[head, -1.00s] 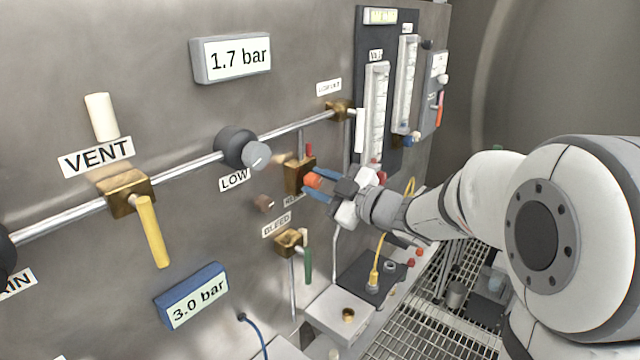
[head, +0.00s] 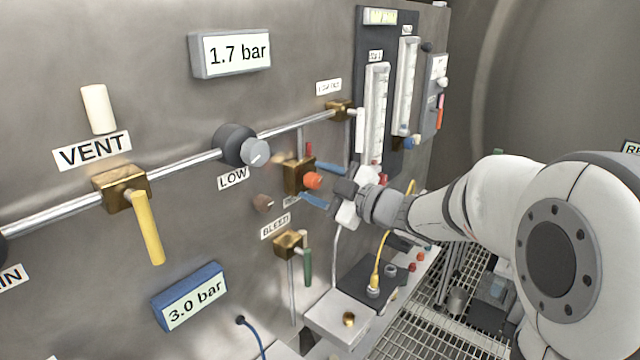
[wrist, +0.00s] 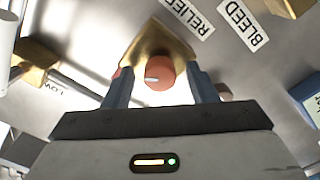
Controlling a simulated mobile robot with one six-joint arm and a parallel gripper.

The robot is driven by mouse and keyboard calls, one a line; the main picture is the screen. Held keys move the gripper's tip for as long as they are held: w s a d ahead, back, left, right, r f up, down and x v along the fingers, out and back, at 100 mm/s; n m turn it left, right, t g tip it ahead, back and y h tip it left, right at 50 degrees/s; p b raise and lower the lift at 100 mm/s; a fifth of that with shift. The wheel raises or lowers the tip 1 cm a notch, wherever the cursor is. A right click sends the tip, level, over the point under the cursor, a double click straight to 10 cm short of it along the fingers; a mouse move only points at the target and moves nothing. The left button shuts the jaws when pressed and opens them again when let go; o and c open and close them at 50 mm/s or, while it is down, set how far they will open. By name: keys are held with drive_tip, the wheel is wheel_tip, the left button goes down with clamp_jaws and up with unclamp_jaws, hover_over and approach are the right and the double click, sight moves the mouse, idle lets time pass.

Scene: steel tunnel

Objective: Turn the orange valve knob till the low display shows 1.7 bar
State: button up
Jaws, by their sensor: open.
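The orange valve knob (head: 313,180) sits on a brass block (head: 296,177) on the steel wall. In the wrist view the orange knob (wrist: 160,77) has a pale mark on its face, beside the RELIEF label (wrist: 186,16). My gripper (head: 311,181) is open, with one blue finger on each side of the knob. In the wrist view a gap shows between each finger and the knob (wrist: 159,88). The grey display (head: 237,52) above the LOW label (head: 233,178) reads 1.7 bar. A blue-framed display (head: 192,297) lower down reads 3.0 bar.
A dark knob with a grey face (head: 240,147) is on the pipe left of the orange one. A yellow VENT lever (head: 148,228) and a green BLEED lever (head: 308,266) stick out nearby. Flow tubes (head: 376,112) stand behind my gripper.

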drive_tip(key=b+v, duration=0.1)
drive_tip(key=v, duration=0.6)
drive_tip(key=shift+s+d, duration=0.25)
drive_tip(key=shift+d, duration=0.1)
drive_tip(key=d+f+m+t+h, duration=0.2)
drive_tip(key=d+f+m+h, duration=0.3)
drive_tip(key=d+m+h, duration=0.8)
drive_tip(key=s+a+f+m+g, duration=0.1)
drive_tip(key=s+f+m+g, duration=0.1)
drive_tip(key=s, duration=0.5)
drive_tip(key=s+a+f+m+g, duration=0.1)
drive_tip(key=s+f+m+g, duration=0.1)
drive_tip(key=s+f+g, duration=0.2)
drive_tip(key=s+a+f+m+g+h, duration=0.1)
drive_tip(key=s+f+g, duration=0.3)
drive_tip(key=s, duration=0.6)
drive_tip(key=shift+f+m, duration=0.6)
drive_tip(key=shift+s+a, duration=0.1)
idle(0.8)
